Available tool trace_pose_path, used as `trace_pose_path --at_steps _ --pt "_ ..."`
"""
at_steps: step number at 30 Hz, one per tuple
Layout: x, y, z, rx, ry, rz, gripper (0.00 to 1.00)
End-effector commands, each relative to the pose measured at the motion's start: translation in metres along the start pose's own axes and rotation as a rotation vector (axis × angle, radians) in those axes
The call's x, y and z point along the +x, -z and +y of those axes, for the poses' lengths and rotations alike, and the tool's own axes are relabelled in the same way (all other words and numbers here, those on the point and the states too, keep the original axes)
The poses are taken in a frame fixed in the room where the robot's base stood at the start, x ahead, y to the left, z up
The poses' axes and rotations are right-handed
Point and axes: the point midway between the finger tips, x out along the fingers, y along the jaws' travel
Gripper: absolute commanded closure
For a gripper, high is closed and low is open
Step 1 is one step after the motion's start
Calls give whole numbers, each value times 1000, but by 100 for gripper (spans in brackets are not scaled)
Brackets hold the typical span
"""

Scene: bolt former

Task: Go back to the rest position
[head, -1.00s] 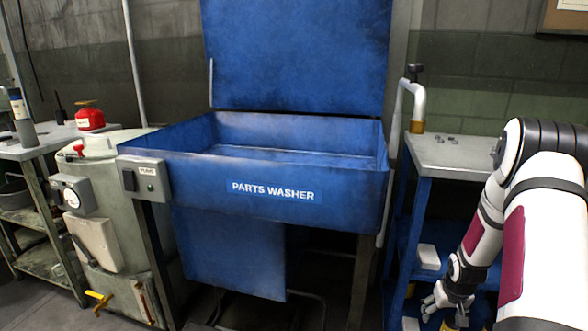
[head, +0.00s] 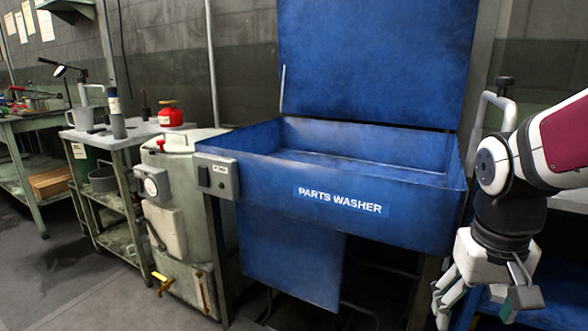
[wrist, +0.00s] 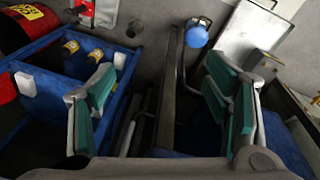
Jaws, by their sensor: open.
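My gripper (head: 483,297) hangs at the right of the head view, fingers pointing down, in front of the right end of the blue parts washer (head: 270,180). In the wrist view my gripper (wrist: 165,105) shows its two green-padded fingers wide apart with nothing between them. My white and maroon arm comes in from the right edge. The washer's lid (head: 375,60) stands raised and its basin looks empty.
Left of the washer stand a pale drum-like tank (head: 185,180) and a cart (head: 85,135) with a red can (head: 170,115) and a bottle. A blue shelf with yellow-labelled bottles (wrist: 83,55) shows in the wrist view. Grey floor (head: 70,275) is clear at the lower left.

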Motion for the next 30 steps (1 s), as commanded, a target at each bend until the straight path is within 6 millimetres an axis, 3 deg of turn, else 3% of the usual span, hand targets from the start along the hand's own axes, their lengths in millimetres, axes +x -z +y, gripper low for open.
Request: trace_pose_path --at_steps 3,9,18,20,30 --pt "-24 -44 -20 -38 23 -9 29" --pt "-45 -112 -41 -96 63 -43 29" --pt "-52 -179 -51 -163 104 -78 29" --pt "-52 -190 -52 -176 110 -84 29" --pt "-104 -172 -48 -175 115 -41 29"
